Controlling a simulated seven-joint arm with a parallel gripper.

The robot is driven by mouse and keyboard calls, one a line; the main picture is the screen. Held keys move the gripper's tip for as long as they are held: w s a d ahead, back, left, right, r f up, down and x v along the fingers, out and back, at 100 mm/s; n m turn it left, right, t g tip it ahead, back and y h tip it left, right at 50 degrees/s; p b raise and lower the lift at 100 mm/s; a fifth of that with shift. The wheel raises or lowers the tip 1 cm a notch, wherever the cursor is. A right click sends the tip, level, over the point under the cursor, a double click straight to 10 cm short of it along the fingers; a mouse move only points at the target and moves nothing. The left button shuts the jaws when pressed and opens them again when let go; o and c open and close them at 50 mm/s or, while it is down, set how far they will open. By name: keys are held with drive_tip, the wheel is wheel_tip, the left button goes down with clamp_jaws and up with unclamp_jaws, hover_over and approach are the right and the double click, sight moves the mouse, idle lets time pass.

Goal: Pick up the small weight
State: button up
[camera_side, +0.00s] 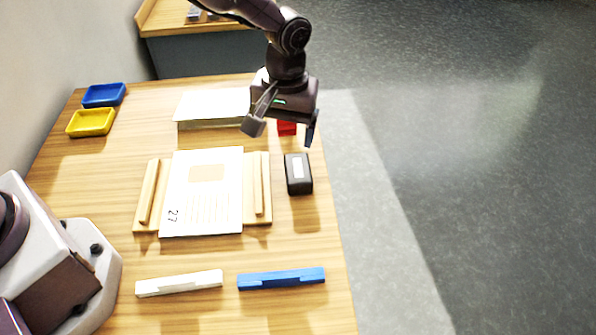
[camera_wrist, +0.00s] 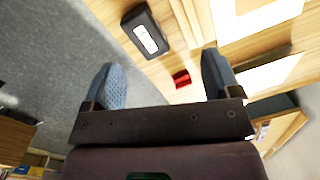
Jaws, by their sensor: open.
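A black block with a white label (camera_side: 298,174), which may be the small weight, stands on the table right of the wooden frame. In the wrist view it shows at the upper left (camera_wrist: 146,32), beyond my fingers. A small red block (camera_side: 287,129) is partly hidden behind my gripper (camera_side: 282,131). In the wrist view the red block (camera_wrist: 181,78) appears between my two open fingers, below them on the table. My gripper is open and empty, above the table's right edge. I cannot tell for sure which block is the weight.
A wooden frame (camera_side: 148,192) holds a printed sheet (camera_side: 205,205). A white pad (camera_side: 210,106) lies behind it. Yellow (camera_side: 91,123) and blue (camera_side: 104,95) trays stand at the back left. White (camera_side: 180,283) and blue (camera_side: 282,279) bars lie in front. Floor lies past the right edge.

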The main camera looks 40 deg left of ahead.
sight(298, 168)
drive_tip(key=w+f+n, duration=0.1)
drive_tip(key=f, duration=0.1)
drive_tip(key=w+f+n, duration=0.1)
drive_tip(key=f, duration=0.1)
drive_tip(key=w+d+f+n, duration=0.1)
drive_tip(key=f, duration=0.2)
drive_tip(key=shift+n+t, duration=0.3)
drive_tip(key=shift+t, duration=0.1)
drive_tip(key=shift+a+f, duration=0.1)
drive_tip(key=shift+f, duration=2.55)
drive_tip(key=shift+r, duration=0.1)
drive_tip(key=c, duration=1.3)
